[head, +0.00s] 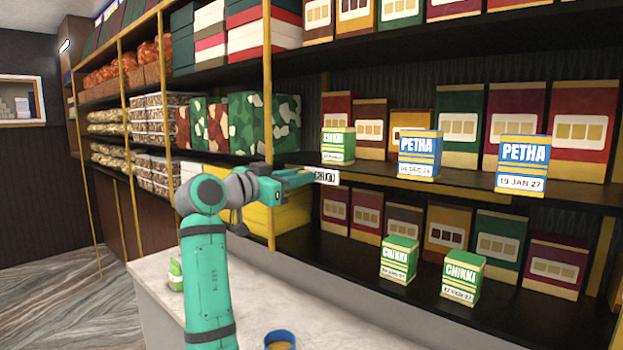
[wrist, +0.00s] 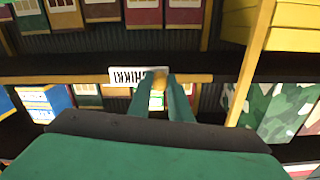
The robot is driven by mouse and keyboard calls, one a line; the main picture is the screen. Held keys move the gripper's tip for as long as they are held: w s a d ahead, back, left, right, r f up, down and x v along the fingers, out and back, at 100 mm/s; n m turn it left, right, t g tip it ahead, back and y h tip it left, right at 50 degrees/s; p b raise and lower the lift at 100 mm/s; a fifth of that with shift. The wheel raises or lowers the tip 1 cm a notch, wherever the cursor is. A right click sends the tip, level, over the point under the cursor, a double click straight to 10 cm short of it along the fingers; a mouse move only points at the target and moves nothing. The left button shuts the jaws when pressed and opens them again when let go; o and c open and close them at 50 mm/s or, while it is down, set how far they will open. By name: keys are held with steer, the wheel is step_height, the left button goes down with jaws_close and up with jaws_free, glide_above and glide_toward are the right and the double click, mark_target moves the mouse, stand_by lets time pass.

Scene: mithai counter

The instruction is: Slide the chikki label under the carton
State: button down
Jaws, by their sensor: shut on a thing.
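A white label (head: 326,178) with dark lettering is held at the tip of my gripper (head: 312,175). In the wrist view the label (wrist: 125,75) reads CHIKKI, upside down, and sticks out to one side of my gripper (wrist: 161,80). My gripper is shut on it, in front of the middle shelf's edge. A green and white CHIKKI carton (head: 338,147) stands upright on that shelf, just above and behind the label. Part of that carton (wrist: 157,100) shows between the fingers. Two more CHIKKI cartons, a left one (head: 399,259) and a right one (head: 462,278), stand on the lower shelf.
Two blue PETHA cartons (head: 420,154) (head: 523,164) stand right on the middle shelf (head: 400,182). A gold post (head: 268,120) rises left of my gripper. Yellow boxes (head: 275,217) sit below. A blue cup (head: 281,338) and a green pack (head: 175,274) are on the white counter.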

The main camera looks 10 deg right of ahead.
steer(key=shift+w+a, duration=0.1)
steer(key=shift+w, duration=0.15)
steer(key=c, duration=1.6)
jaws_free()
steer(key=shift+a, duration=0.1)
steer(key=v, duration=1.1)
